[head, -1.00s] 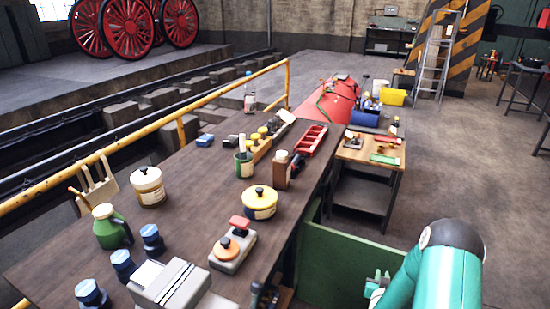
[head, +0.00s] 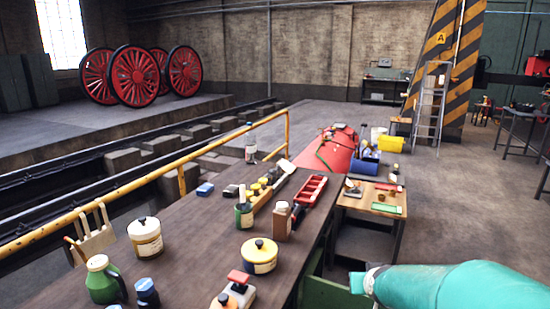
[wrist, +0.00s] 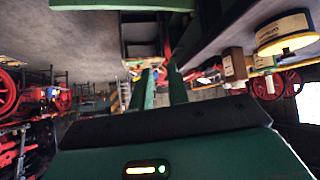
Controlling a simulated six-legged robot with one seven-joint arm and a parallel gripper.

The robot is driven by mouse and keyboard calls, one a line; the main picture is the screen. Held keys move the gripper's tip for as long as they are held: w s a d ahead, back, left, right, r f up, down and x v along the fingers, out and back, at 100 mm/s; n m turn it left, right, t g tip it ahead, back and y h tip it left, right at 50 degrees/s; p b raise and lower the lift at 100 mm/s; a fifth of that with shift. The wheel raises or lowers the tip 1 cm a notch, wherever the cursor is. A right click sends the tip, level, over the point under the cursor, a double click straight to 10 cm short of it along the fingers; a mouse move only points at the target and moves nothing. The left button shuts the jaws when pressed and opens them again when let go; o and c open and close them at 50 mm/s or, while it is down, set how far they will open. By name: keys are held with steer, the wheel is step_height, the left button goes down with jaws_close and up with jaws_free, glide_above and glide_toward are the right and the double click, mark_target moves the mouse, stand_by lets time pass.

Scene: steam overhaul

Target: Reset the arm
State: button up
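My gripper (wrist: 163,66) shows in the wrist view. Its two green fingers stand apart with a narrow gap and nothing between them. In the head view my teal arm (head: 455,287) lies across the lower right corner, beside the near right end of the long workbench (head: 185,235). The fingers cannot be made out in the head view. The wrist picture is turned over, with the bench things at its upper right.
The bench holds a yellow-lidded tin (head: 260,262), a white-lidded tin (head: 146,243), a green jug (head: 103,282) and a red tray (head: 311,190). A small side table (head: 368,205) stands beyond my arm. A yellow railing (head: 150,185) runs along the left. Open floor lies right.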

steer(key=s+a+r+g, duration=0.2)
steer(key=s+a+r, duration=0.1)
steer(key=s, duration=0.9)
steer(key=s+a+r+n+g+y, duration=0.1)
steer(key=s+a+r, duration=0.3)
steer(key=s, duration=0.8)
step_height(320, 180, up, 2)
steer(key=shift+s+a+g, duration=0.25)
steer(key=shift+s+g, duration=0.05)
steer(key=shift+g, duration=0.1)
